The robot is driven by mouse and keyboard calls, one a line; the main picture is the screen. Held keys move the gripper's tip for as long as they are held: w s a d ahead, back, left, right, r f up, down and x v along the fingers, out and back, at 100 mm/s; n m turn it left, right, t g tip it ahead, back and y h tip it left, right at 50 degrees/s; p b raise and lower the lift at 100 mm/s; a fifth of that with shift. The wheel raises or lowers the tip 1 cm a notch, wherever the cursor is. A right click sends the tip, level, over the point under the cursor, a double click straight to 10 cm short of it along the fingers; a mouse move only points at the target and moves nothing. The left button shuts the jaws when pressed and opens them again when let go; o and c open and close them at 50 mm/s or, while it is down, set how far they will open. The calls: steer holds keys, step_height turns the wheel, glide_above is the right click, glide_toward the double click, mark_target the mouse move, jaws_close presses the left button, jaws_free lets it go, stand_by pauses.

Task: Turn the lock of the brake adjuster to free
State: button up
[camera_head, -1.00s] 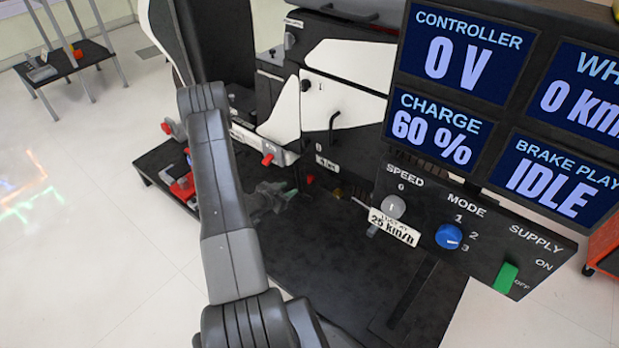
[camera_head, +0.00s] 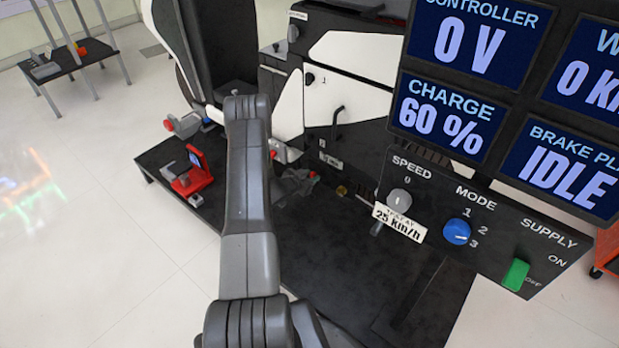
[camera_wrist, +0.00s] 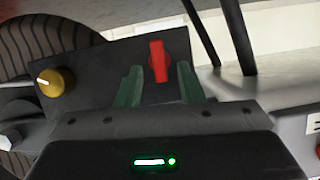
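In the wrist view a red lever (camera_wrist: 158,61) stands upright on a dark plate (camera_wrist: 110,78); it looks like the lock of the brake adjuster. A yellow knob (camera_wrist: 52,82) with a pale mark sits on the same plate to the left. My gripper (camera_wrist: 160,78) has its two green fingers apart, one each side of the lever in the picture. The right finger appears closer to it; contact cannot be told. In the head view my gripper (camera_head: 297,182) is small, low beside the rig, partly behind my arm. The yellow knob (camera_head: 341,191) shows just right of it.
A tyre (camera_wrist: 60,45) is behind the plate in the wrist view, with dark rods at upper right. In the head view a control panel (camera_head: 480,225) with screens stands at right. A red device (camera_head: 190,178) lies on the black platform (camera_head: 160,158) at left.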

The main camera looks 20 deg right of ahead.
jaws_close()
steer(key=shift+f+b, duration=0.1)
steer(key=shift+b, duration=0.2)
steer(key=m+t+b, duration=0.2)
steer(key=m+b, duration=0.2)
steer(key=s+f+m+t+b, duration=0.1)
steer(key=m+t+b, duration=0.1)
steer(key=m+b, duration=0.2)
steer(key=d+f+m+t+b, duration=0.1)
steer(key=m+t+b, duration=0.1)
steer(key=m+b, duration=0.2)
steer(key=shift+s+m+t+y, duration=0.3)
steer(key=shift+t, duration=0.1)
stand_by(0.6)
